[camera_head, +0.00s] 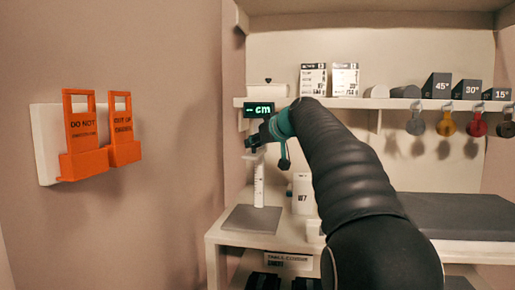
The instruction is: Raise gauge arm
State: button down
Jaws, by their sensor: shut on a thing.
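The gauge stands on the bench at the left of the head view. It has a grey base plate (251,219), a white upright scale (259,185) and a dark display (259,110) with green text reading "- cm". The gauge arm is a pale piece (254,158) near the top of the scale. My gripper (253,145) is at that piece, shut on it, below the display. My dark arm with a teal band reaches in from the lower right and hides part of the gauge. The exact finger contact is too small to see.
A white block marked W7 (302,194) stands right of the scale. The shelf (388,103) above holds cards, cylinders and angle blocks, with coloured tags hanging below. A dark slab (465,217) lies at right. Orange tags (83,140) hang on the left wall.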

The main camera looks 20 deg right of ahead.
jog(key=shift+r, duration=0.85)
jog(key=c, duration=0.9)
grip_release()
jog(key=shift+a, duration=0.1)
jog(key=shift+s, duration=0.1)
jog(key=v, duration=1.1)
jog(key=shift+s+r, duration=0.1)
jog(key=shift+s, duration=0.25)
